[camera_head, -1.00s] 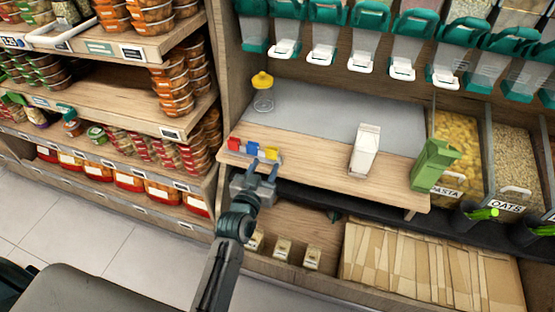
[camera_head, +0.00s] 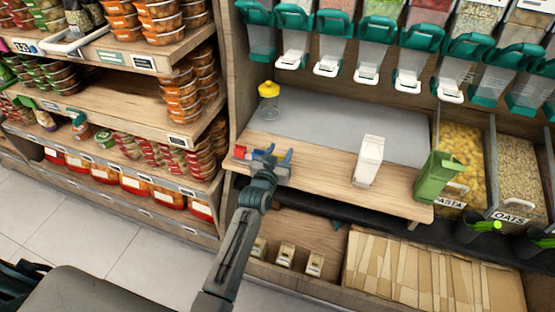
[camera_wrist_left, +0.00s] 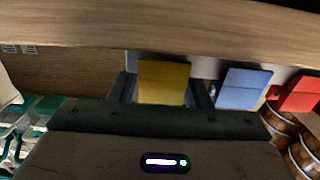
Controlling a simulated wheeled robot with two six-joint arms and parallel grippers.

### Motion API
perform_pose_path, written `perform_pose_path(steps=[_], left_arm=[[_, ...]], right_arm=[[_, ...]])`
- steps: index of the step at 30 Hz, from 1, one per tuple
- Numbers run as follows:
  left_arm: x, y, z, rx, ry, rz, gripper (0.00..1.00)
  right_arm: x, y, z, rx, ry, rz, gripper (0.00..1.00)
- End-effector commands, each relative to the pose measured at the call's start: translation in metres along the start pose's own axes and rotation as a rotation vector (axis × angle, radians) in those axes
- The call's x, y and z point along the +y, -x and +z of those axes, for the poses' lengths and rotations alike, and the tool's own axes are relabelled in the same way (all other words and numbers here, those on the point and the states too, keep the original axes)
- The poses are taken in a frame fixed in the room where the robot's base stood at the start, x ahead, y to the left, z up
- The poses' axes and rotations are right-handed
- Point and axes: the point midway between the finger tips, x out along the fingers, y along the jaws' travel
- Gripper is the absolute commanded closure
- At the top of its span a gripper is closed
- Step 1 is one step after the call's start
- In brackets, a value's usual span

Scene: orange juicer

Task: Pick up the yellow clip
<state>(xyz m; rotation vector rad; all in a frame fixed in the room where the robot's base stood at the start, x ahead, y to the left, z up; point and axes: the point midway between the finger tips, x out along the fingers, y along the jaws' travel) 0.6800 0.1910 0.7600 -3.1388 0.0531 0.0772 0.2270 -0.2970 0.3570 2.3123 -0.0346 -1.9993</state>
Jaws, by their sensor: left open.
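The yellow clip (camera_wrist_left: 163,82) stands between the two fingers of my left gripper in the left wrist view, near the wooden shelf edge. A gap to the fingers is hard to make out. My left gripper (camera_head: 272,157) is open at the front left of the wooden shelf in the head view, where it hides the yellow clip. The blue clip (camera_wrist_left: 244,88) and the red clip (camera_wrist_left: 297,94) stand in a row beside the yellow one. In the head view the red clip (camera_head: 240,152) and part of the blue clip (camera_head: 258,155) show left of the gripper. My right gripper is out of view.
A white carton (camera_head: 369,160) and a green carton (camera_head: 436,177) stand farther right on the wooden shelf (camera_head: 320,174). Teal-topped dispensers (camera_head: 373,48) hang above. The shelf between clips and white carton is clear.

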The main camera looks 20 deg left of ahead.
Motion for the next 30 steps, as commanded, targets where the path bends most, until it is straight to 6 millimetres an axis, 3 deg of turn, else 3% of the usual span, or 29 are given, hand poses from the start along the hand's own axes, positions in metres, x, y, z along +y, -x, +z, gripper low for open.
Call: perform_pose_path(steps=[2, 7, 8, 19, 27, 30], left_arm=[[0.000, 0.000, 0.000, 0.000, 0.000, 0.000, 0.56], [0.000, 0.000, 0.000, -0.001, 0.000, 0.000, 0.88], [0.000, 0.001, 0.001, -0.001, 0.000, 0.000, 0.89], [0.000, 0.001, -0.004, -0.001, 0.000, 0.000, 0.89], [0.000, 0.002, -0.035, 0.003, 0.000, 0.000, 0.89], [-0.005, 0.022, -0.033, -0.003, -0.001, -0.001, 0.89]], right_arm=[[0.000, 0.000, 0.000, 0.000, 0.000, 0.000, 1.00], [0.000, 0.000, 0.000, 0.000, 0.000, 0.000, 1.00], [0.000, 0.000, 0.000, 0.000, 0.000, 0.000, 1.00], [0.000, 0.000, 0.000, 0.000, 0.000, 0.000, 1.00], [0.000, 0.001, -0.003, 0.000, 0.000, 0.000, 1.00], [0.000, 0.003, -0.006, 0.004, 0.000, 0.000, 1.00]])
